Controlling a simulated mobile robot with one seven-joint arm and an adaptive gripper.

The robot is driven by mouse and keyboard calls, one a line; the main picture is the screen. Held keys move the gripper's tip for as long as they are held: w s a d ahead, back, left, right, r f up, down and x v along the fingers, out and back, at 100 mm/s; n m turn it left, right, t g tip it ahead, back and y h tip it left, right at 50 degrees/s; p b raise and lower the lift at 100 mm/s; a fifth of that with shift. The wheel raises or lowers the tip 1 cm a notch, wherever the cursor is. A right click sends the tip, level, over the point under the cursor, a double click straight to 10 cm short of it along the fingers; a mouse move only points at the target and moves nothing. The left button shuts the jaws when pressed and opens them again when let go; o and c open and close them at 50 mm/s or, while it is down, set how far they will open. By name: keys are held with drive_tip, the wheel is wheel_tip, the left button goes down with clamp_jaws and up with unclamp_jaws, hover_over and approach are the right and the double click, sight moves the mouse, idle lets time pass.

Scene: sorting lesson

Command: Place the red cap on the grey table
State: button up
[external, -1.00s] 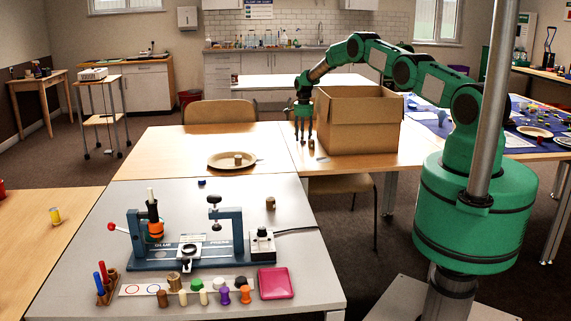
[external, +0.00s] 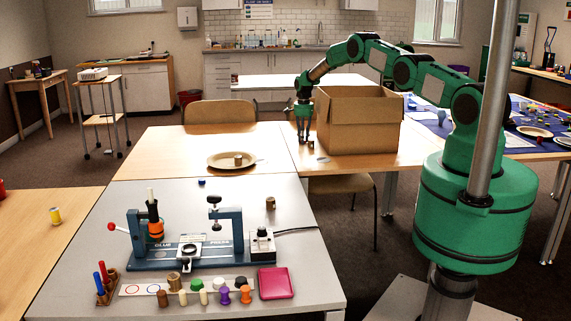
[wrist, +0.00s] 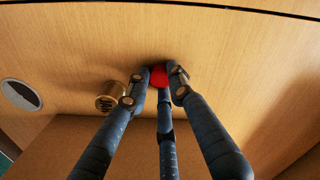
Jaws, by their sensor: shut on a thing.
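In the wrist view, the red cap (wrist: 159,77) shows between the fingertips of my gripper, close above or on the wooden table. My gripper is shut on it, and the fingers hide part of it. In the external view, my gripper (external: 305,143) points down at the wooden table, just left of the cardboard box. The cap is too small to make out there. The grey table (external: 307,222) stands in front, nearer the camera, with bare surface toward its right and back edges.
The cardboard box (external: 358,128) stands close beside my gripper. A brown cylinder (wrist: 110,97) lies near my fingertips. On the grey table are a blue glue press (external: 190,262), a pink-red tray (external: 275,283), a brown cork-like piece (external: 270,203) and several small pieces.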

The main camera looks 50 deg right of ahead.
wheel_tip(320, 180, up, 10)
drive_tip(key=p, duration=0.1)
idle(0.7)
idle(0.8)
drive_tip(key=s+a+n, duration=0.4)
drive_tip(key=a+n, duration=0.1)
drive_tip(key=a, duration=0.8)
drive_tip(key=s+a+n, duration=0.4)
drive_tip(key=a, duration=0.8)
drive_tip(key=s+a+r+n, duration=0.2)
drive_tip(key=s+a+n, duration=0.7)
drive_tip(key=s+a, duration=0.9)
drive_tip(key=shift+s, duration=1.05)
drive_tip(key=shift+r, duration=0.1)
